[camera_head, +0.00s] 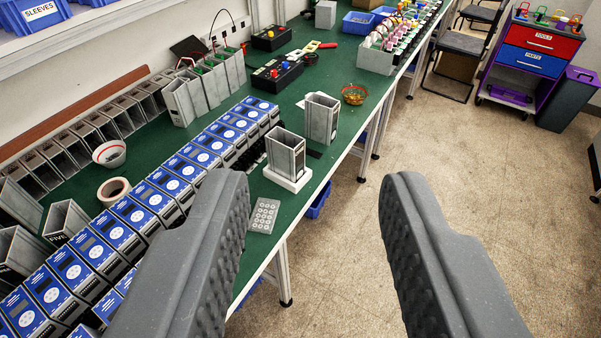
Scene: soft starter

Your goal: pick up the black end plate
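My gripper (318,200) is open and empty, its two dark grey ribbed fingers wide apart in the foreground. A small flat black piece (314,154) lies on the green bench, beside the foot of a grey metal sleeve (321,118). It may be the black end plate, but it is too small to be sure. It shows beyond my fingertips, in the gap between them and nearer the left finger. A larger dark flat panel (188,46) leans at the back of the bench by the wall.
A row of blue-faced units (140,218) runs along the green bench (222,280). Another grey sleeve (285,152) stands on a white base, with a grey perforated plate (263,214) in front. A tape roll (114,190) lies left. Open floor (335,240) is right of the bench.

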